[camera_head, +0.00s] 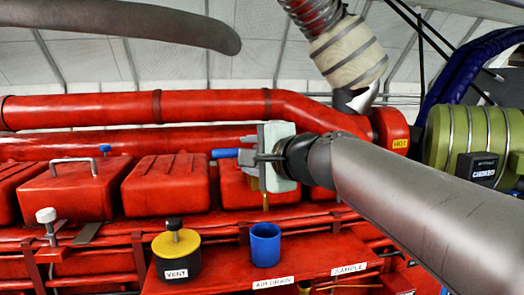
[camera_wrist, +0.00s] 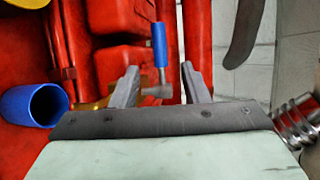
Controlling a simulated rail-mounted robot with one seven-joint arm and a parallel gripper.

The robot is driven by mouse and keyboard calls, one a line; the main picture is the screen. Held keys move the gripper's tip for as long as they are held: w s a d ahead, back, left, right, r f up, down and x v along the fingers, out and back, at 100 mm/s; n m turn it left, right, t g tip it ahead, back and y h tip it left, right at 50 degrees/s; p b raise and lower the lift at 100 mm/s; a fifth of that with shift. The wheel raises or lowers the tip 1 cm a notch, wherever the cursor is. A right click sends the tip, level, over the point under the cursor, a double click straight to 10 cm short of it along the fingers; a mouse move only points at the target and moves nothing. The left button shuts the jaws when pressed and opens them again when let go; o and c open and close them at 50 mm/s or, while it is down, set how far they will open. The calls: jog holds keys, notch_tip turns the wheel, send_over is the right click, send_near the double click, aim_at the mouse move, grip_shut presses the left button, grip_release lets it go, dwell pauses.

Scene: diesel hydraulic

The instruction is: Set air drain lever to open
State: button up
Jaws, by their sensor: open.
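The air drain lever has a blue handle (camera_head: 225,153) that points left, roughly level, in the head view. My gripper (camera_head: 256,158) is in front of its pivot end and hides part of it. In the wrist view the blue handle (camera_wrist: 159,45) extends up from a metal pivot piece. My gripper (camera_wrist: 158,80) is open, with one finger on each side of the lever's lower end; I cannot tell whether either touches it. A brass spout (camera_head: 265,202) shows below my gripper. The AIR DRAIN label (camera_head: 273,283) is on the red ledge below.
A blue cup (camera_head: 265,244) stands on the red ledge (camera_head: 215,270) below my gripper, and shows in the wrist view (camera_wrist: 35,104). A yellow-topped VENT knob (camera_head: 176,250) is left of it. Red covers (camera_head: 165,187) and a thick red pipe (camera_head: 215,106) lie behind.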

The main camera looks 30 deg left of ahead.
aim_at(230, 154)
jog(key=p+x, duration=0.3)
jog(key=x, duration=0.9)
jog(key=shift+a, duration=0.1)
grip_shut()
